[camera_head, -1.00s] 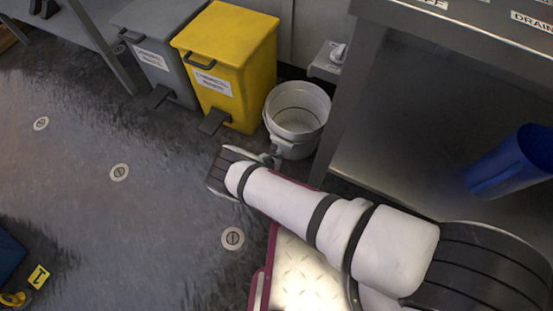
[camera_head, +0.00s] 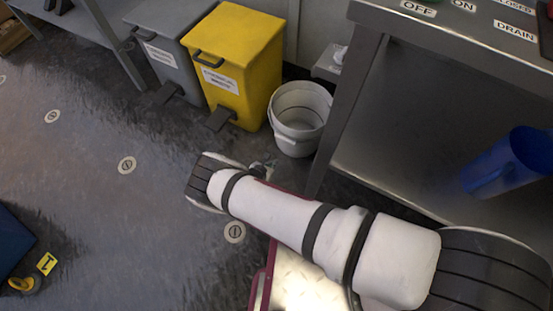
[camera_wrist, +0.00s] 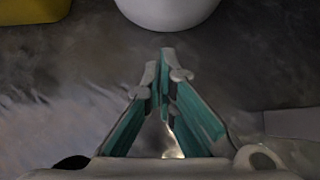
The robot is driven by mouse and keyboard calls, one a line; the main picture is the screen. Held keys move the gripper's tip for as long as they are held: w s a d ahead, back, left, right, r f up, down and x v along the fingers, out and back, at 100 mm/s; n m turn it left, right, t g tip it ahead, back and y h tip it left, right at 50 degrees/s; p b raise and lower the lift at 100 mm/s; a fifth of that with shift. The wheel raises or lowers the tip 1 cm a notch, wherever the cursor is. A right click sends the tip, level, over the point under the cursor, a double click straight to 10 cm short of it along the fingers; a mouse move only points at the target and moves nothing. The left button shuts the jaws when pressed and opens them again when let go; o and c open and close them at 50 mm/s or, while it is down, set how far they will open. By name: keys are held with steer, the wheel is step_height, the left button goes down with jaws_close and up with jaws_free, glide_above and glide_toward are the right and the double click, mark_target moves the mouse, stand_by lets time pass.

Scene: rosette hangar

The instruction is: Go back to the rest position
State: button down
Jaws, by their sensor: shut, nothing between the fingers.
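My gripper (camera_wrist: 158,70) shows in the wrist view with its two teal-lined fingers meeting at the tips, shut and empty, above the dark floor. In the head view my white arm reaches from the lower right toward the middle. The gripper is mostly hidden there behind the dark-banded wrist, with only a small part showing beyond it. A white bucket (camera_head: 299,118) stands on the floor beyond the wrist, apart from it. The bucket's lower part also shows at the top of the wrist view (camera_wrist: 168,10).
A yellow pedal bin (camera_head: 238,72) and a grey pedal bin (camera_head: 170,50) stand left of the bucket. A steel bench (camera_head: 368,90) with a blue jug (camera_head: 508,165) on its lower shelf is at right. A yellow marker (camera_head: 46,263) lies lower left. Open floor (camera_head: 90,190) spreads at left.

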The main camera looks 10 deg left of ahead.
steer(key=shift+p+v, duration=0.8)
steer(key=shift+v, duration=1.3)
steer(key=shift+r, duration=0.1)
